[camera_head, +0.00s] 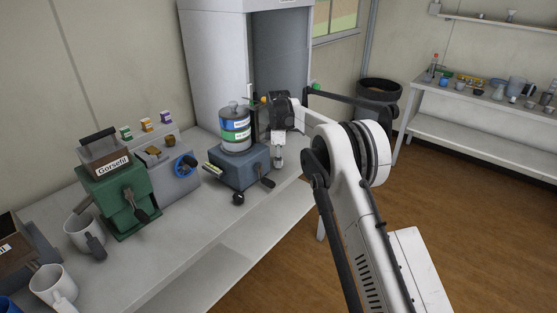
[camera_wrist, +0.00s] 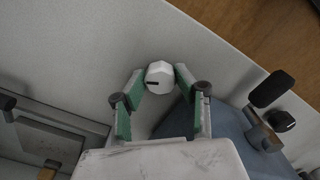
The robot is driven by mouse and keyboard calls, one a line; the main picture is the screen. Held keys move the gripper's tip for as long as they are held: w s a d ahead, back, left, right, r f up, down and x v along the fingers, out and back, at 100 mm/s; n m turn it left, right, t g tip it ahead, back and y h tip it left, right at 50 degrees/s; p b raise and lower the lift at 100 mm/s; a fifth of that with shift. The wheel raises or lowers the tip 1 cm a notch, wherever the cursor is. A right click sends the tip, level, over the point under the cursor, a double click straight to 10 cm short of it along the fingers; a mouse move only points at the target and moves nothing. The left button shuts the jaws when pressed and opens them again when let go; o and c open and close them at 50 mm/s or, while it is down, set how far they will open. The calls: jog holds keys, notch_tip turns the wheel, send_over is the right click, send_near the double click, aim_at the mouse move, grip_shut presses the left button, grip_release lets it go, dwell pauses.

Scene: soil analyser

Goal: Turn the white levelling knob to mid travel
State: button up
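The white knob (camera_wrist: 160,74) shows in the wrist view. It is faceted, with a short dark mark on its face pointing left in the picture. My gripper (camera_wrist: 159,80) has its green-padded fingers on either side of the knob, spread apart with only thin gaps at the tips; I cannot tell whether either pad touches it. In the head view my gripper (camera_head: 278,160) points down at the right side of a blue-grey device (camera_head: 238,170). The knob cannot be made out there.
The device carries a blue-and-green banded canister (camera_head: 235,130) and has a black-handled lever (camera_head: 267,182) at its front right. A green machine (camera_head: 118,200) and a blue handwheel (camera_head: 185,166) stand to the left. A tall grey cabinet (camera_head: 215,60) rises behind. The bench front is partly clear.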

jog(key=c, duration=0.4)
jog(key=shift+m, duration=0.3)
jog(key=shift+m+b, duration=0.75)
jog(key=shift+m, duration=0.45)
jog(key=shift+m+b, duration=0.45)
jog(key=shift+m, duration=0.95)
jog(key=o, duration=1.1)
